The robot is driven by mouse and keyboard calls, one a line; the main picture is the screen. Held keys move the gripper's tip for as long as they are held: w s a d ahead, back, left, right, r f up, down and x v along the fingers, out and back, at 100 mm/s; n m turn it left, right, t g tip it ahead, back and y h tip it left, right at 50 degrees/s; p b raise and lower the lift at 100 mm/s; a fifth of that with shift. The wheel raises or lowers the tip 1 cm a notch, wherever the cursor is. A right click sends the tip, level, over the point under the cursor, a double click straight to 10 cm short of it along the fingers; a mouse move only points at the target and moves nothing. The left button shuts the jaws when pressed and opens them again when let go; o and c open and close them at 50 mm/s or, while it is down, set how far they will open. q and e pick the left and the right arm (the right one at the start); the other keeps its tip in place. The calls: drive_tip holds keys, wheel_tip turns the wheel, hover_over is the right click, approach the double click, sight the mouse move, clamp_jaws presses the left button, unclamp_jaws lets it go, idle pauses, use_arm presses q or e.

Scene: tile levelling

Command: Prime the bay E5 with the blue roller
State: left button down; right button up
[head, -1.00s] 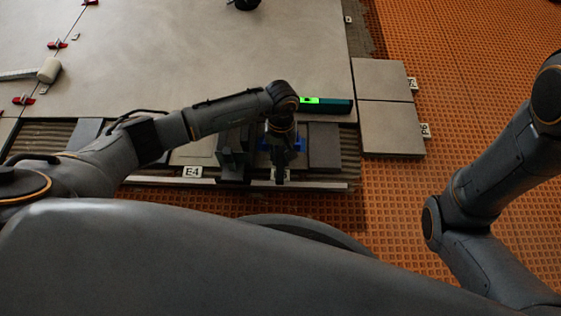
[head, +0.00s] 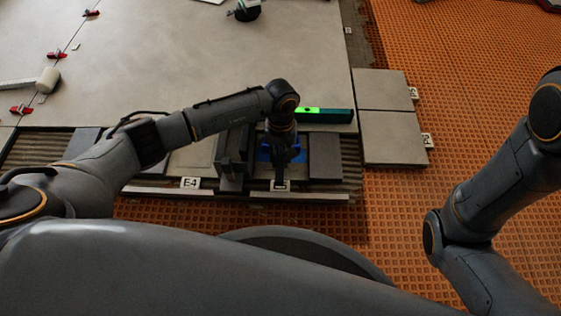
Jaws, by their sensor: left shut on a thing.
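My left gripper (head: 280,165) points down over the bay beside E4 and is seen from above, mostly covered by its own wrist. My right gripper is out of the picture.
A green-lit level (head: 325,115) lies on the large tile's front edge behind the bay. A dark grey block (head: 233,155) stands left of the gripper, a dark slab (head: 325,157) right. Two grey tiles (head: 392,138) lie farther right. The orange matting (head: 470,90) is mostly clear.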

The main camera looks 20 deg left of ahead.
sight(280, 181)
use_arm(q)
drive_tip(key=shift+s+d+r+p, duration=0.1)
drive_tip(key=shift+s+d+p, duration=0.05)
drive_tip(key=shift+s+p, duration=0.4)
drive_tip(key=shift+s+d+p, duration=0.25)
drive_tip(key=shift+s+p, duration=0.05)
drive_tip(key=shift+s, duration=0.5)
drive_tip(key=shift+s+d+p, duration=0.2)
drive_tip(key=shift+s+p, duration=0.2)
drive_tip(key=shift+s, duration=0.2)
drive_tip(key=shift+s+d+p, duration=0.15)
drive_tip(key=shift+s+p, duration=0.2)
drive_tip(key=shift+s, duration=0.4)
drive_tip(key=shift+s+d, duration=0.1)
drive_tip(key=shift+s+d+p, duration=0.25)
drive_tip(key=shift+s+p, duration=0.3)
drive_tip(key=shift+s, duration=0.35)
drive_tip(key=shift+s+d+f, duration=0.1)
drive_tip(key=shift+s+f, duration=0.15)
drive_tip(key=shift+s, duration=0.15)
